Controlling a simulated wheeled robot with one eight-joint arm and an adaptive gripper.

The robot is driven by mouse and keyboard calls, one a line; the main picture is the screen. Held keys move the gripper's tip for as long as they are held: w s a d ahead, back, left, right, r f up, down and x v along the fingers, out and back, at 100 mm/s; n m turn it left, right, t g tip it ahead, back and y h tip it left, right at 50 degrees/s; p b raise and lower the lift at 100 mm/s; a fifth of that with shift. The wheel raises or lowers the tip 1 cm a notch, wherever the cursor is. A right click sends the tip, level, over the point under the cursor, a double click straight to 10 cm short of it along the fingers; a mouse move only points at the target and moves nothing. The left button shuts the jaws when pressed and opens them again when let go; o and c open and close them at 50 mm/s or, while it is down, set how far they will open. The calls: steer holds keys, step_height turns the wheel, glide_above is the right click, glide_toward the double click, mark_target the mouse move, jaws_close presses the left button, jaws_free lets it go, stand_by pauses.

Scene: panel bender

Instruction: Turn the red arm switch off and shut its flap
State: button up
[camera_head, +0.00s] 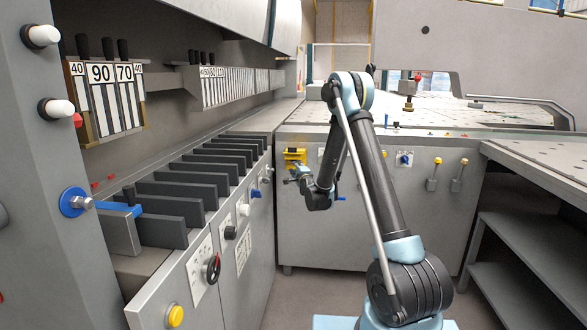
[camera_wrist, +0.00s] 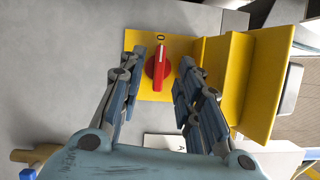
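The red arm switch (camera_wrist: 158,69) is a red knob on a yellow plate (camera_wrist: 135,38) in the wrist view. Its white line points up toward a dark mark at the plate's top edge, which looks like a 0. The yellow flap (camera_wrist: 262,85) stands open along the right side of the plate. My gripper (camera_wrist: 165,62) is open, one finger on each side of the knob, with visible gaps. In the head view the yellow switch box (camera_head: 294,155) is on the far cabinet front, with my gripper (camera_head: 298,174) just before it.
Other controls sit on the same cabinet front: a blue knob (camera_head: 404,159) and yellow-topped levers (camera_head: 436,166) to the right. The bender's row of dark slats (camera_head: 190,190) runs along the left. A grey table (camera_head: 540,165) stands at right.

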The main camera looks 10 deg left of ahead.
steer(key=v, duration=0.6)
steer(key=shift+s+d+f, duration=0.1)
steer(key=shift+s+f, duration=0.05)
